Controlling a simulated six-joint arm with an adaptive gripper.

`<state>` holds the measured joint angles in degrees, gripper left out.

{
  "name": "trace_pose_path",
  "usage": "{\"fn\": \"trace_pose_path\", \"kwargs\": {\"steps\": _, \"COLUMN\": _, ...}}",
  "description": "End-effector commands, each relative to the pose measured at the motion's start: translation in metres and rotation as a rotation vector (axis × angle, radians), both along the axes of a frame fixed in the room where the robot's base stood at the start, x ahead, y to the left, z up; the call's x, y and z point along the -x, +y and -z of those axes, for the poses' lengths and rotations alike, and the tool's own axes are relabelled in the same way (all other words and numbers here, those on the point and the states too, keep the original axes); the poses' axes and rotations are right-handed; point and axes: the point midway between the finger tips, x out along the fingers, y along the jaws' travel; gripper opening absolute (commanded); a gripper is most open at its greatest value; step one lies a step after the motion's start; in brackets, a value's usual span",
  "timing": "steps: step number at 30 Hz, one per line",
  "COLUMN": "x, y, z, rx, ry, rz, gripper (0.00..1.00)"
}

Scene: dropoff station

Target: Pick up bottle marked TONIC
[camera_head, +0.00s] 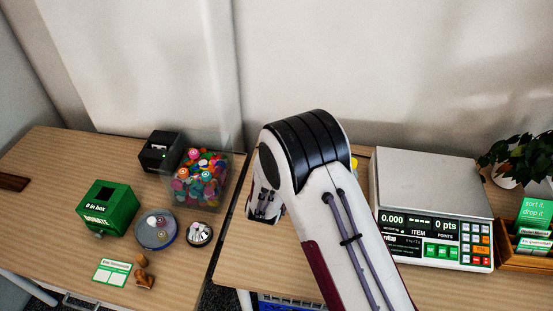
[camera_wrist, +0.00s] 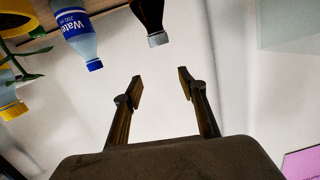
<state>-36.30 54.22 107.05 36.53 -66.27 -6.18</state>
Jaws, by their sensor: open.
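No label reading TONIC is legible in either view. In the wrist view, a dark brown bottle (camera_wrist: 150,14) with a grey cap hangs in from the top edge, appearing inverted, its label out of frame. A blue-capped bottle marked Water (camera_wrist: 76,28) is left of it. An orange-capped bottle (camera_wrist: 12,107) is cut off at the left edge. My gripper (camera_wrist: 161,84) is open and empty, its fingertips apart from the bottles, with the brown bottle's cap beyond the gap between them. In the head view my arm hides the gripper's fingers and the bottles.
In the head view a scale (camera_head: 428,169) stands right of my arm, with a plant (camera_head: 522,158) and a card box (camera_head: 526,258) beyond. Left are a green donation box (camera_head: 107,208), a clear bin of coloured tokens (camera_head: 201,180), a black box (camera_head: 161,152) and a bell (camera_head: 199,234).

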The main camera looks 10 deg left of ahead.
Motion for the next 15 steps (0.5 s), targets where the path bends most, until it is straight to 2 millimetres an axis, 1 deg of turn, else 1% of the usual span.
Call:
{"fn": "trace_pose_path", "kwargs": {"steps": 1, "x": 0.003, "y": 0.004, "z": 0.011, "rx": 0.011, "ry": -0.013, "rz": 0.003, "gripper": 0.41}}
{"fn": "trace_pose_path", "kwargs": {"steps": 7, "x": 0.015, "y": 0.010, "z": 0.039, "rx": 0.047, "ry": -0.079, "rz": 0.023, "gripper": 0.41}}
{"fn": "trace_pose_path", "kwargs": {"steps": 12, "x": 0.024, "y": 0.013, "z": 0.054, "rx": 0.070, "ry": -0.124, "rz": 0.034, "gripper": 0.41}}
{"fn": "trace_pose_path", "kwargs": {"steps": 15, "x": 0.027, "y": 0.014, "z": 0.058, "rx": 0.078, "ry": -0.139, "rz": 0.038, "gripper": 0.41}}
